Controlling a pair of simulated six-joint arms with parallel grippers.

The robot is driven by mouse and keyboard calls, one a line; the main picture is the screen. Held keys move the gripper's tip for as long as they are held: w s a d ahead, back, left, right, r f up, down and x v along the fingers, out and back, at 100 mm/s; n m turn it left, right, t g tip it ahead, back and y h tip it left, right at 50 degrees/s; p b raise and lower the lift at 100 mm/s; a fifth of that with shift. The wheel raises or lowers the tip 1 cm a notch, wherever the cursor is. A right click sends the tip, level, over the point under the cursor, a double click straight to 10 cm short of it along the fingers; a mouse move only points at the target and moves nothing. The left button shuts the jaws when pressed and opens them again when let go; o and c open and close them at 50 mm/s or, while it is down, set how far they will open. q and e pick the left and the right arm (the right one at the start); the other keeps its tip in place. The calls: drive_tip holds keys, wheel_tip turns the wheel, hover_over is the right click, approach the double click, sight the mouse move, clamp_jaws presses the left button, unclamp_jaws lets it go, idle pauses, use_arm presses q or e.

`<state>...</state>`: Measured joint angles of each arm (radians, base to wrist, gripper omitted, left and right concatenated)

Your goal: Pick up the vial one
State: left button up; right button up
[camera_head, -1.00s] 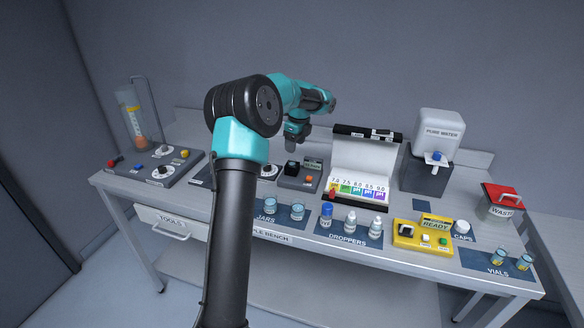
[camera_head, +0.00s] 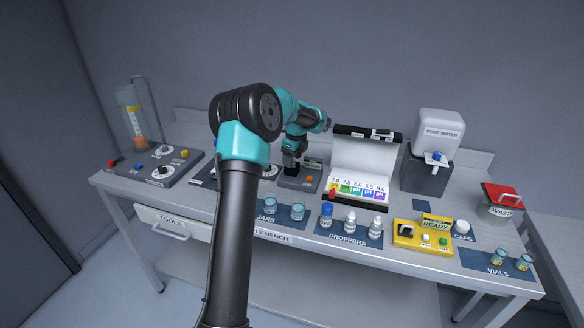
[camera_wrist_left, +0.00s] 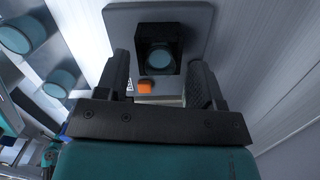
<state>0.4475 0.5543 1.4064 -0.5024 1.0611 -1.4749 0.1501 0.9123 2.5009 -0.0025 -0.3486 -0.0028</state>
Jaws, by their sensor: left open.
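Two small glass vials, (camera_head: 498,257) and (camera_head: 524,262), stand on the blue VIALS mat (camera_head: 498,271) at the bench's right end. No label shows which is vial one. My left gripper (camera_head: 291,168) is far from them, low over a grey device (camera_head: 300,182) left of the colour chart. In the left wrist view my gripper (camera_wrist_left: 160,62) is open, its fingers on either side of a black square holder (camera_wrist_left: 158,33). A round teal thing (camera_wrist_left: 160,57) sits inside the holder; I cannot tell whether it is a vial. The fingers hold nothing.
Two jars (camera_head: 270,206) stand in front of the device, with dropper bottles (camera_head: 350,222) to their right. A colour chart stand (camera_head: 365,155) rises close to the right of my gripper. A yellow READY device (camera_head: 409,241), water dispenser (camera_head: 436,150) and waste bin (camera_head: 500,205) stand further right.

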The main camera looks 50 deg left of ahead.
use_arm(q)
drive_tip(key=shift+f, duration=0.1)
idle(0.4)
drive_tip(key=c, duration=1)
wheel_tip(320, 180, up, 10)
idle(0.3)
idle(0.3)
